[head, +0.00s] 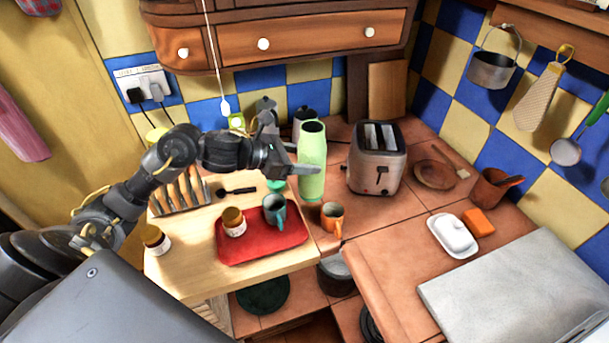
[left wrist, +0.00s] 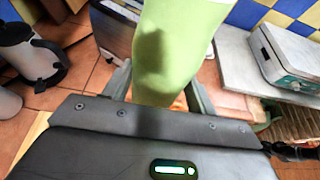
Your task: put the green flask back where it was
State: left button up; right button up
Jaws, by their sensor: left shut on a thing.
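My left gripper (head: 298,168) reaches in from the left and is shut on the flask's side. In the left wrist view the flask (left wrist: 172,45) fills the space between the two fingers of my left gripper (left wrist: 160,92). I cannot tell whether the flask's base touches the counter or hangs just above it. My right gripper is in neither view.
A toaster (head: 377,160) stands right of the flask. An orange mug (head: 332,218) stands in front of it. A red tray (head: 262,247) with a teal mug (head: 274,210) and a jar (head: 233,221) lies front left. A toast rack (head: 180,192) stands on the wooden board.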

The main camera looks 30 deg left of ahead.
pick_arm(q)
jog(key=w+a+f+b, duration=0.5)
jog(key=w+f, duration=0.4)
jog(key=f, duration=0.2)
jog(key=shift+w+a+f, duration=0.2)
jog(key=shift+a+f, duration=0.1)
jog(key=shift+f+b, duration=0.2)
jog(key=shift+b, duration=0.2)
jog(key=o, duration=1.3)
